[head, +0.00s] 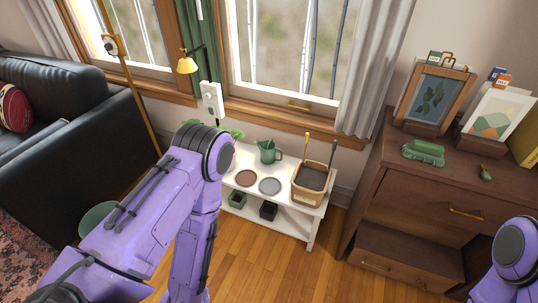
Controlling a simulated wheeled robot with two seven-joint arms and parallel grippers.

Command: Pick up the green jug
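The green jug (268,151) stands on the white low bench under the window, near its back edge. Its handle is on its right side, and something thin sticks up at its top. My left arm comes in from the lower left and bends near the bench; its gripper is out of the picture. Only a piece of my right arm shows at the lower right edge, and its gripper is out of the picture too. The left end of the bench is hidden behind my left arm.
A wooden dresser (385,205) stands right, a black sofa (100,110) left. Wood floor is clear in front.

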